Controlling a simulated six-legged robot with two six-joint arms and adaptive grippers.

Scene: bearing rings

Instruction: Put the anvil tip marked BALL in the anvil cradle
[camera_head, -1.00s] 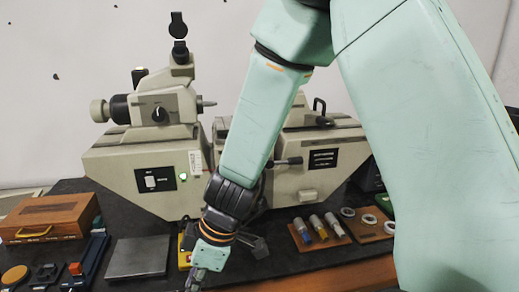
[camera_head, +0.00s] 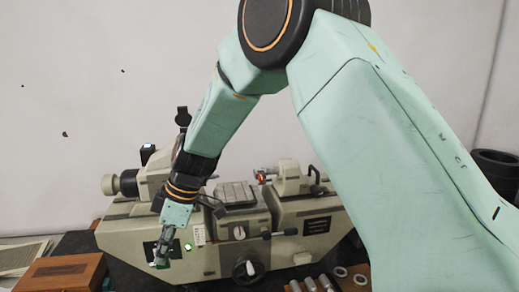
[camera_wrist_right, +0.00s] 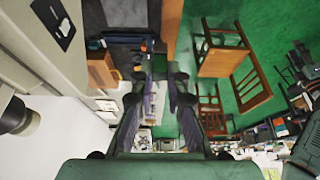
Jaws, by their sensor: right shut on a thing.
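My right gripper (camera_head: 161,256) hangs in front of the left part of the grey measuring machine (camera_head: 205,262), left of the green-lit button. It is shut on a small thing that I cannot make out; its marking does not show. In the right wrist view the two fingers (camera_wrist_right: 158,88) point away from the camera, with the held thing unclear between them. Several metal cylinders (camera_head: 310,284) show at the bottom edge, partly cut off; no BALL mark is readable. A small fitting with a red spot (camera_head: 261,178) is beside the machine's right head; I cannot tell whether it is the anvil cradle. My left gripper is out of view.
The machine's raised middle table (camera_head: 236,192) looks bare. A black hand knob (camera_head: 248,271) and a lever (camera_head: 281,234) stick out in front. A wooden box (camera_head: 62,272) lies lower left. Pale rings (camera_head: 340,271) lie right of the cylinders.

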